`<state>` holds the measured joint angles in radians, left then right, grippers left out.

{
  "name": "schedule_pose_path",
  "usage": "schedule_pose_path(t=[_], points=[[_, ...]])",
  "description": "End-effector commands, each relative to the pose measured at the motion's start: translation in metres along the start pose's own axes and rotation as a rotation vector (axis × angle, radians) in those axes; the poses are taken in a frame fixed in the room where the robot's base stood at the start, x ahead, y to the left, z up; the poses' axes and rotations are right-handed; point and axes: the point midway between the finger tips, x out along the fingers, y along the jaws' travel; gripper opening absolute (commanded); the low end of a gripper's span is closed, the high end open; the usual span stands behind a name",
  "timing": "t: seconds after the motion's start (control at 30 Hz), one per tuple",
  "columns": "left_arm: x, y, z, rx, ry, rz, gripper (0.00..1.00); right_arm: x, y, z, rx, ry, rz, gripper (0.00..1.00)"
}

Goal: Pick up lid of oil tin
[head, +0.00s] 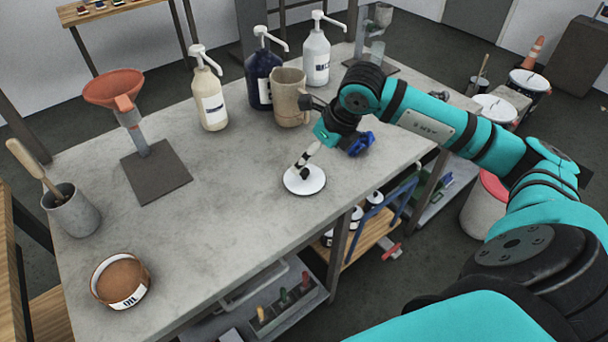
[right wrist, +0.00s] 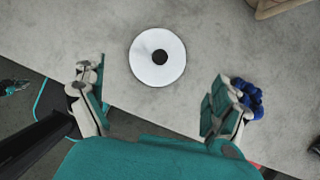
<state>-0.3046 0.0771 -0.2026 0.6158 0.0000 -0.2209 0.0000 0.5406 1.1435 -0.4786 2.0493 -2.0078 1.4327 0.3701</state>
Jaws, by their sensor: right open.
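The lid (head: 312,188) is a white disc with a black knob, lying flat on the grey table near its front edge. It also shows in the right wrist view (right wrist: 145,72), just beyond my fingers. My right gripper (head: 327,160) is open and empty, low above the table by the lid. In the right wrist view my open right gripper (right wrist: 160,80) has its fingers spread wide, with the lid ahead of the gap between them. The oil tin (head: 127,300), labelled OIL, stands open with brown contents at the table's left front.
A tan mug (head: 290,100) stands behind the lid, near several pump bottles. A funnel stand (head: 155,180) and a grey cup (head: 72,212) with a wooden handle are at the left. Table space between tin and lid is clear. A shelf with tools is below.

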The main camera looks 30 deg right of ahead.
Motion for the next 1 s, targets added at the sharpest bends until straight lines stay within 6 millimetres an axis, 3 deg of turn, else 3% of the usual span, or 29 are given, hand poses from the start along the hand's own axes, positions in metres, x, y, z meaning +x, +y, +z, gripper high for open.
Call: schedule_pose_path(t=[0.1,0.43,0.7,1.0], points=[[-0.006,0.000,-0.001,0.000,0.001,0.000,0.00,0.022,0.001,0.000,0.002,0.002,0.003,1.00],[-0.014,-0.001,-0.007,-0.001,0.010,-0.001,0.00,0.049,0.000,-0.001,0.002,0.002,0.003,1.00],[-0.026,-0.004,-0.010,-0.002,0.012,-0.004,0.00,0.087,-0.001,-0.003,0.001,-0.001,0.003,1.00],[-0.026,-0.005,-0.009,-0.002,0.012,-0.006,0.00,0.093,-0.002,-0.004,-0.001,-0.001,0.001,1.00]])
